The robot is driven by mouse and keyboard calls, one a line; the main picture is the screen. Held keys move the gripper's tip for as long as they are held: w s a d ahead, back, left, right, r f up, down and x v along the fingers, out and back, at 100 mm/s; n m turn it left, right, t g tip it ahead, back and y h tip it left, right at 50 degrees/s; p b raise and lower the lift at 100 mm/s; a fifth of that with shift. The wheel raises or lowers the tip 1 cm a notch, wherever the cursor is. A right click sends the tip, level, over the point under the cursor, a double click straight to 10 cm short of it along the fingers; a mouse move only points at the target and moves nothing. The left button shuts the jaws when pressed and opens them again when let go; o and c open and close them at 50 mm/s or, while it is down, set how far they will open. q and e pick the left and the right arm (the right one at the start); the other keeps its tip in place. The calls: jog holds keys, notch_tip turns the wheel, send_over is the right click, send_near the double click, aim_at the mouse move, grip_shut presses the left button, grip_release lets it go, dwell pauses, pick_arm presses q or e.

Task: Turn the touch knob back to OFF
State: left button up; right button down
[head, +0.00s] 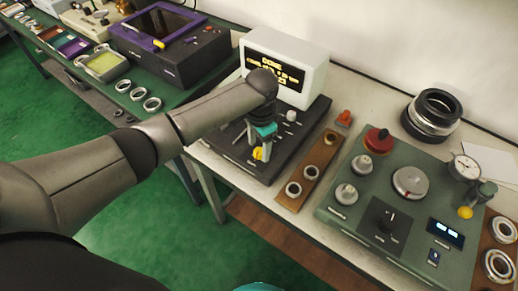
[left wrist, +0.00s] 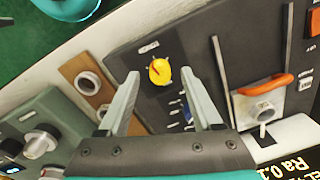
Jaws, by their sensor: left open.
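A round yellow knob with a red pointer line (left wrist: 160,71) sits on the dark panel of the instrument with the screen. It also shows in the head view (head: 258,153), just below my left gripper (head: 256,143), which partly covers the panel. In the left wrist view, the open, empty fingers of my left gripper (left wrist: 160,78) stand on either side of the knob's line of sight. I cannot tell whether they touch it. The lettering round the knob is too small to read. The white-cased screen (head: 280,72) shows "DONE" in yellow.
A wooden strip with rings (head: 310,170) lies right of the dark panel. An orange-handled part (left wrist: 265,85) and upright rails stand close by on the panel.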

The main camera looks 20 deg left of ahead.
pick_arm(q)
jog(key=shift+f, duration=0.6)
grip_shut()
